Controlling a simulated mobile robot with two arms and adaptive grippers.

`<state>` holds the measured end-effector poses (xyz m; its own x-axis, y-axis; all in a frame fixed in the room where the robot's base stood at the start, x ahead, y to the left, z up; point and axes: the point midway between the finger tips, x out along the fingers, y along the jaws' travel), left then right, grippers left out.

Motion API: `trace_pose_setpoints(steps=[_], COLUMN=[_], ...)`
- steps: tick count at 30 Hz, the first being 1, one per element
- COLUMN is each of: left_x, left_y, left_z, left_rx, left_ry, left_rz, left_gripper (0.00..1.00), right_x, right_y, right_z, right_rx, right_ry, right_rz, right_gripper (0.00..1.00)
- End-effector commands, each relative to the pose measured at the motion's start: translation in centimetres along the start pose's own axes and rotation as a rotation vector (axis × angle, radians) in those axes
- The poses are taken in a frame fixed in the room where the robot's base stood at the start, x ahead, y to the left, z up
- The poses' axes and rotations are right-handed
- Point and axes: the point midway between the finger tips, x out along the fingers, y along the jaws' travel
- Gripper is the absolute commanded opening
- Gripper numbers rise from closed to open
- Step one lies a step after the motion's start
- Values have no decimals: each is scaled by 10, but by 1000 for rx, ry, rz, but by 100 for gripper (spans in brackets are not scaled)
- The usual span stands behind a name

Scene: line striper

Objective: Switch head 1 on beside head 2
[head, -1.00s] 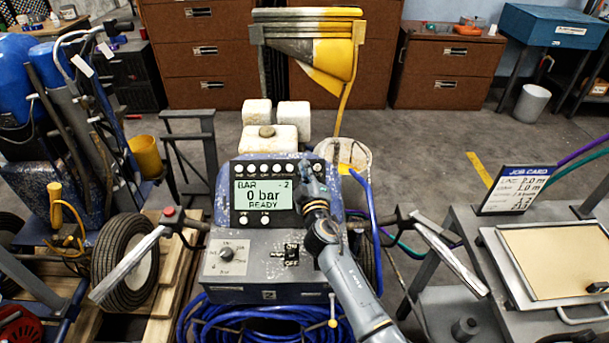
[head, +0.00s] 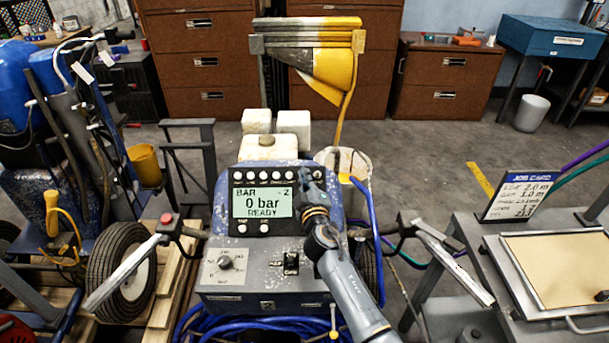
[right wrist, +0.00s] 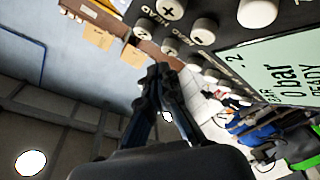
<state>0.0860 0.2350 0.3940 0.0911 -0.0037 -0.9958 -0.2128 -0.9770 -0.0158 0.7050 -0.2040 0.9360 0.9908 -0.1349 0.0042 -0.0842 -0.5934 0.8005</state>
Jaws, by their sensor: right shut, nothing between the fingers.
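The line striper's control panel (head: 240,229) faces me in the head view. Its lit display (head: 263,203) reads "BAR", "0 bar" and "READY", with a "2" and a small dash at top right. A row of round white buttons (head: 263,175) runs above the display; their labels are too small to read there. My right gripper (head: 312,182) is shut and empty at the panel's right end, near the last buttons. In the right wrist view its closed fingertips (right wrist: 158,76) point toward several white buttons (right wrist: 203,32); contact cannot be told. My left gripper is out of view.
Below the display are a dial (head: 226,262) and an on/off switch (head: 290,263). Handlebars stick out on both sides. A job card (head: 520,195) stands on the right bench, and a white bucket (head: 342,160) stands behind the striper.

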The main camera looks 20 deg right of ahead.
Motion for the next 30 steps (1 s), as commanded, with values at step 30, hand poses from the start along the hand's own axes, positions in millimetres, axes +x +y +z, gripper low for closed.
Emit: trace_pose_setpoints(steps=[30], left_x=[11], left_y=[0], left_z=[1], left_rx=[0], left_ry=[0], left_rz=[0], left_gripper=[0], right_x=[6], right_y=[-5], right_z=[5], right_rx=[0], right_ry=[0], right_rz=[0], right_gripper=[0])
